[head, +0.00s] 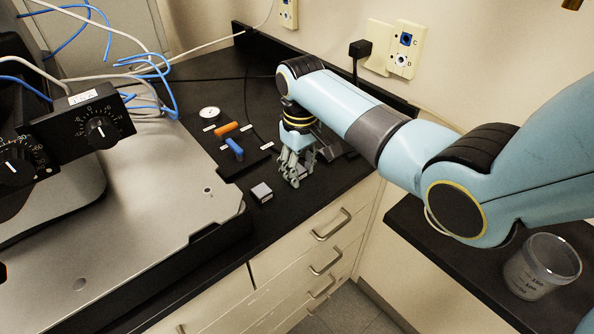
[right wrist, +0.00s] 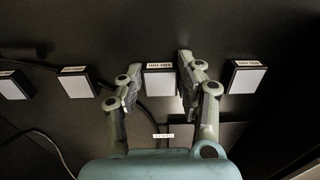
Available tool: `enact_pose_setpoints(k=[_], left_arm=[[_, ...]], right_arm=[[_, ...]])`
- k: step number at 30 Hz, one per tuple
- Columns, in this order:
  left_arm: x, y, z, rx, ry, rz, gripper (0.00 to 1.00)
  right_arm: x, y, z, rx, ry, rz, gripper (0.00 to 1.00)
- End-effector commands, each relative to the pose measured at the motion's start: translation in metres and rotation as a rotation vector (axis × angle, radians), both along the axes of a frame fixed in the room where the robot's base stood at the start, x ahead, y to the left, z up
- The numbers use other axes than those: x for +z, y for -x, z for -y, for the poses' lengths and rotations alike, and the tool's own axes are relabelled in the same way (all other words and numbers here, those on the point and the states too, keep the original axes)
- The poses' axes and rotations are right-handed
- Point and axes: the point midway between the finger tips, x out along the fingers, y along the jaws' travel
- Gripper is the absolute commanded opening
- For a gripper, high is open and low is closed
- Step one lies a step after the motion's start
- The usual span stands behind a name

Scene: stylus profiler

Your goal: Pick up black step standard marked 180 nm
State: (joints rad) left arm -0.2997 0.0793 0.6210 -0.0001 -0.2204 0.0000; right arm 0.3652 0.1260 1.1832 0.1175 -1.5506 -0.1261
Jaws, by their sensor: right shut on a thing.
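My right gripper (head: 297,182) points down at the black bench, near its front edge. In the right wrist view its two fingers (right wrist: 158,88) are shut on a small black step standard (right wrist: 159,82) with a pale grey face and a white label, one finger at each side. The label print is too small for me to read. In the head view the fingers mostly hide this block. It appears at bench level; I cannot tell whether it is lifted. My left gripper is not in view.
Similar labelled blocks stand in a row on both sides, one close to the right (right wrist: 247,78), others at left (right wrist: 75,83). A loose block (head: 262,193) sits left of my gripper. An orange piece (head: 227,129) and a blue piece (head: 234,149) lie behind. The large metal instrument plate (head: 130,215) fills the left.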

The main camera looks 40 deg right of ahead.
Motion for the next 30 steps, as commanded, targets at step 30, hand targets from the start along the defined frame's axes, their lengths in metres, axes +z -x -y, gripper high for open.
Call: enact_pose_setpoints(k=[30], left_arm=[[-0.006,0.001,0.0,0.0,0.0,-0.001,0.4]], right_arm=[[0.103,0.097,0.042,0.0,0.004,0.0,0.14]])
